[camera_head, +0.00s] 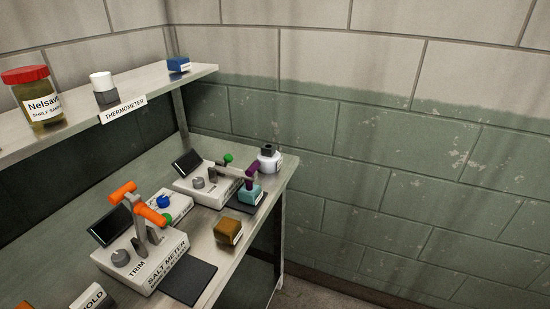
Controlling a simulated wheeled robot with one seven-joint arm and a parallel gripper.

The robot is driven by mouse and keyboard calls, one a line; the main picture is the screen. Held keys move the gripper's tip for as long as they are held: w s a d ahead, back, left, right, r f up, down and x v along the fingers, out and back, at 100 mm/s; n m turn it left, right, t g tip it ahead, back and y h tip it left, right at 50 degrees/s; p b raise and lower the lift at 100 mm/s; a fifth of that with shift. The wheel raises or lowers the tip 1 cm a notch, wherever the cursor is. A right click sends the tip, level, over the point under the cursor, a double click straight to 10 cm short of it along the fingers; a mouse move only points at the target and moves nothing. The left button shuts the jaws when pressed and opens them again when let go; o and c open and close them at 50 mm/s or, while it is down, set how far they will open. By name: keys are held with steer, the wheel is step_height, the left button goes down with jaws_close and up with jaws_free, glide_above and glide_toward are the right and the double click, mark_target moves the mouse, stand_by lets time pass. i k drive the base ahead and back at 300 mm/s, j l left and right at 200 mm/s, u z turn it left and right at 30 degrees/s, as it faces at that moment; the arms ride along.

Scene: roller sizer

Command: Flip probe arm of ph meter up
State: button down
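Two bench meters with screens stand on the counter. The near one is labelled SALT METER (143,262) and has a grey post with orange ends (123,192). The far meter (209,196) has a dark tilted screen, a grey knob, a green knob (228,158) and a probe arm with a purple end (251,170). Its name label cannot be read, so I cannot confirm that it is the pH meter. The far arm reaches out to the right, low, with its purple end over a small teal jar (249,194). My gripper is not in view.
A brown block-like jar (228,231) and a white bottle with a dark cap (269,159) stand near the counter's right edge. A shelf (150,86) above holds a red-lidded jar (40,98), a white-capped jar (103,88) and a blue box (178,65). Floor shows at lower right.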

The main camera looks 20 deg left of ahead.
mark_target(235, 176)
steer(key=i, duration=1.05)
